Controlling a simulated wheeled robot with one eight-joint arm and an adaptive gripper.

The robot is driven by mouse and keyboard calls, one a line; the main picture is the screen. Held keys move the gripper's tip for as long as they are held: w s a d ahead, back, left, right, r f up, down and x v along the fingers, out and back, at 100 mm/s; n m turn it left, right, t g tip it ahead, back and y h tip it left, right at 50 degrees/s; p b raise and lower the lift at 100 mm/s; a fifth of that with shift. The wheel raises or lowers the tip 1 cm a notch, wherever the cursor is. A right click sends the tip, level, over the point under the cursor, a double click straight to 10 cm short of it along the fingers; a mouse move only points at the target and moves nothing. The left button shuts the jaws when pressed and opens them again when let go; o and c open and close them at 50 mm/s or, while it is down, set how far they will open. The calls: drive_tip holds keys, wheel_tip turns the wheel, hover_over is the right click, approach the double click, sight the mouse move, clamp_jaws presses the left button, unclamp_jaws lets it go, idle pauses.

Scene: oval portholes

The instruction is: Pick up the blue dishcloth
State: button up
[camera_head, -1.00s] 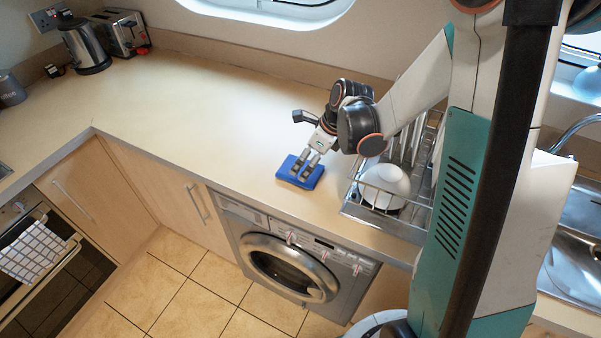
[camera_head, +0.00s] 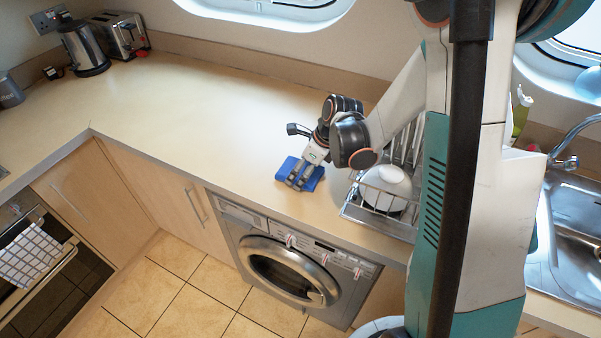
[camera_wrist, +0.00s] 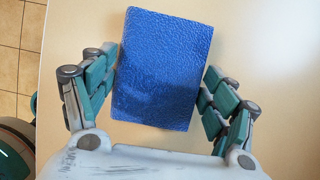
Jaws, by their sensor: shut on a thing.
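The blue dishcloth (camera_head: 285,166) lies flat on the counter (camera_head: 200,120), near its front edge above the washing machine. In the wrist view the dishcloth (camera_wrist: 165,85) is a textured blue rectangle between my fingers. My gripper (camera_head: 297,182) reaches down over it in the head view and partly hides it. In the wrist view my gripper (camera_wrist: 160,63) has one finger at each long side of the cloth and is shut on it. The cloth appears to rest on the counter still; no lift shows.
A wire dish rack (camera_head: 350,210) with a white bowl (camera_head: 388,187) stands close to the right of my gripper. A washing machine (camera_head: 290,262) sits under the counter edge. A kettle (camera_head: 84,48) and toaster (camera_head: 120,36) stand far back left. The counter left of the cloth is clear.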

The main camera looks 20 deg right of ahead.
wheel_tip(320, 180, up, 20)
drive_tip(key=p, duration=0.5)
idle(0.3)
drive_tip(key=shift+o, duration=0.9)
drive_tip(key=shift+c, duration=1.2)
drive_tip(key=shift+s, duration=0.1)
